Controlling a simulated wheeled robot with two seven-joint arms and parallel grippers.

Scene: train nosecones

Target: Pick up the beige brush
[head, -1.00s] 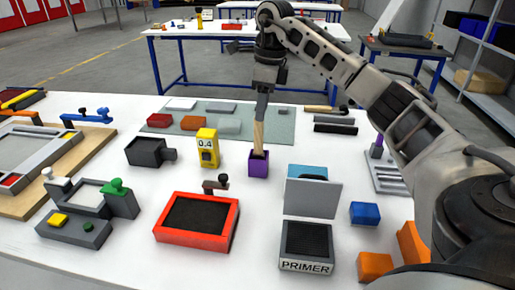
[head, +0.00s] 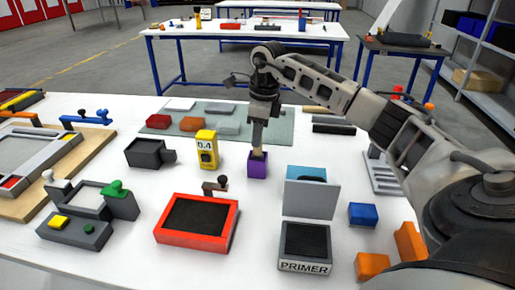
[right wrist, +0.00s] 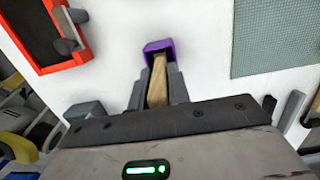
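The beige brush (head: 258,152) stands upright in a small purple holder (head: 257,167) on the white table. My right gripper (head: 257,140) points down over the brush from above. In the right wrist view the brush (right wrist: 157,82) lies between the two fingers of my right gripper (right wrist: 158,80), with the purple holder (right wrist: 158,47) just beyond. The fingers are close along both sides of the brush, but I cannot tell whether they press on it. The brush's upper end is hidden by the gripper. My left gripper is not in view.
A yellow 0.4 block (head: 207,148) stands left of the holder. A red-framed tray (head: 230,236) is nearer. A green mat (head: 270,125) lies behind.

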